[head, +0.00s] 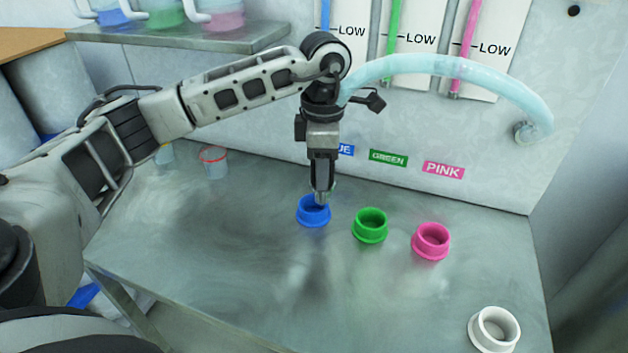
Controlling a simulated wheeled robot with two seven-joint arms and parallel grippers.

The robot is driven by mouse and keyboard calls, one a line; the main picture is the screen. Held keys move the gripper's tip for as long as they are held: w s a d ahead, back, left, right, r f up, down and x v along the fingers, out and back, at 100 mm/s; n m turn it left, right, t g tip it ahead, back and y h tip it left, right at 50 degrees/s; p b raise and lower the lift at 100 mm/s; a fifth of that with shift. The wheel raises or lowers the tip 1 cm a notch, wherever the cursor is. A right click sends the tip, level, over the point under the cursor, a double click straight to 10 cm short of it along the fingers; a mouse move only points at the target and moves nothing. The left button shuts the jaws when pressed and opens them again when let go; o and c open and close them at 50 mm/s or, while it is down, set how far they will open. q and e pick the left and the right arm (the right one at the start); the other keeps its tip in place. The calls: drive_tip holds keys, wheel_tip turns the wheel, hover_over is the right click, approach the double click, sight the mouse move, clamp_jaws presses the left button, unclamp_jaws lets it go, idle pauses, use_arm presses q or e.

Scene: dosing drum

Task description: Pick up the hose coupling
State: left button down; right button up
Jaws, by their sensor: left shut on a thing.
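The pale blue translucent hose (440,65) leaves a wall fitting (524,132) at the right. It arcs left and passes behind my left arm. My left gripper (321,192) points straight down over the blue ring-shaped port (313,213) and is shut on the hose coupling (322,198). Only a small grey piece of the coupling shows at the fingertips; the fingers hide the rest. The coupling's lower end overlaps the blue port's opening in the picture; I cannot tell whether it is inside or just above. My right gripper is not in view.
A green port (370,226), a pink port (431,241) and a white port (494,329) stand on the metal table (230,250). A clear cup with a red rim (214,162) stands at the back left. The table's front left is clear.

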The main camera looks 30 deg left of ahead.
use_arm(q)
drive_tip(key=s+d+r+b, duration=0.2)
drive_tip(key=s+d+r, duration=0.2)
drive_tip(key=d, duration=0.6)
wheel_tip(320, 180, up, 3)
drive_tip(key=shift+d+f, duration=0.15)
drive_tip(key=shift+d, duration=0.1)
drive_tip(key=shift+s, duration=0.1)
